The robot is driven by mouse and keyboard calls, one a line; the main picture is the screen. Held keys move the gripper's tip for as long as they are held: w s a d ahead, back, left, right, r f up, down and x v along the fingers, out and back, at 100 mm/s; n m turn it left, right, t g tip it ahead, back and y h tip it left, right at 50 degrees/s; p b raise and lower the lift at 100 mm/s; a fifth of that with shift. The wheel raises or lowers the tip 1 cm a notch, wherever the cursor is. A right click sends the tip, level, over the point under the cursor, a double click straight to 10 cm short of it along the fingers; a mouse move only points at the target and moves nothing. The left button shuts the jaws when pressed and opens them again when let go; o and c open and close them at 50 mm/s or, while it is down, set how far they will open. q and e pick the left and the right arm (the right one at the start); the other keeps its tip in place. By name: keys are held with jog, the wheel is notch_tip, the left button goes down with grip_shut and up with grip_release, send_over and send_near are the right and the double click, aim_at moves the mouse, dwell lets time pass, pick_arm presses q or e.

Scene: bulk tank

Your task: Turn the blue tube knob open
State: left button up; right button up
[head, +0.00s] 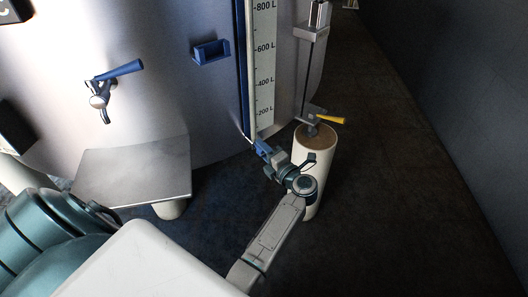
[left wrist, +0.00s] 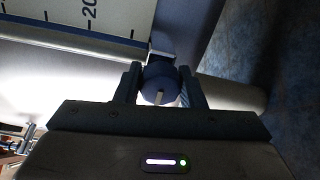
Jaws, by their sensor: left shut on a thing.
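The blue tube knob (head: 262,147) sits at the foot of the level tube, below the white litre scale (head: 262,70) on the steel tank. In the left wrist view the knob (left wrist: 159,84) is round and dark blue, with a pale mark on its face. My left gripper (head: 269,155) reaches it from the lower right. In the left wrist view its two fingers (left wrist: 160,78) stand on either side of the knob and are shut on it. The fingers partly hide the knob in the head view. My right gripper is not in view.
A cream cylindrical post (head: 316,150) stands close behind and right of my left gripper, with a yellow-handled valve (head: 325,117) above it. A tap with a blue lever (head: 120,72) is on the tank at left, over a steel step (head: 135,170). The floor at right is clear.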

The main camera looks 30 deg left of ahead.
pick_arm(q)
jog(key=shift+f, duration=0.1)
jog(key=o, duration=1)
